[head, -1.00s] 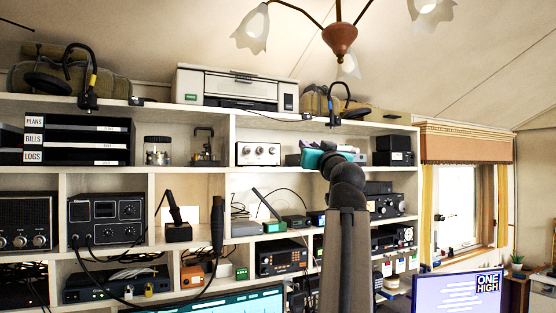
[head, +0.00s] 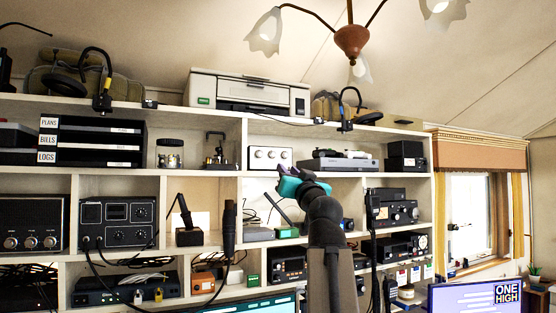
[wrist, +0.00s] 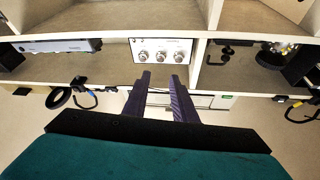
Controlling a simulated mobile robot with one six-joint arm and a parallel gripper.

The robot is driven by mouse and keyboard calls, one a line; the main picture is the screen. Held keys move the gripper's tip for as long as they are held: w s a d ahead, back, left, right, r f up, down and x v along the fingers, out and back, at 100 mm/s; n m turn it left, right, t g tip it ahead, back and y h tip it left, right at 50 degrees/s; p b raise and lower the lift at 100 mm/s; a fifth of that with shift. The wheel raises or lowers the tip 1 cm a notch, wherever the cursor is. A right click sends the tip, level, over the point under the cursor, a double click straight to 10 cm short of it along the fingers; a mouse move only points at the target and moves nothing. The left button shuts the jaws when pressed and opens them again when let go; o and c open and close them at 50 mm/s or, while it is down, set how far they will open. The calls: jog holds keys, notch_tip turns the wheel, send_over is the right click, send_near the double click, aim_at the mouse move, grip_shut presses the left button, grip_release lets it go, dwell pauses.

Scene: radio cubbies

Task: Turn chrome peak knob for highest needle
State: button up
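A small white box with three chrome knobs (head: 270,158) stands in an upper cubby. In the wrist view, which is upside down, the same box (wrist: 161,44) sits just beyond my fingertips, its knobs in a row. Which knob is the peak knob cannot be read. No needle can be made out. My gripper (head: 284,177) is in front of the shelves, a little below and right of the box in the head view. In the wrist view my gripper's two dark fingers (wrist: 161,80) are apart with nothing between them, short of the box.
A grey flat device (head: 338,164) stands right of the box, with a shelf divider (head: 243,150) to its left. Shelf boards run above and below the box. A printer (head: 250,90) is on the top shelf. Monitors (head: 472,298) stand lower in front.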

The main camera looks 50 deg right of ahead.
jog(key=shift+w+r, duration=0.1)
jog(key=p, duration=0.4)
send_near(274, 154)
jog(key=x, duration=0.5)
jog(key=shift+r, duration=0.1)
jog(key=shift+p+x, duration=0.35)
jog(key=shift+x, duration=0.6)
jog(key=shift+c, duration=0.3)
grip_shut()
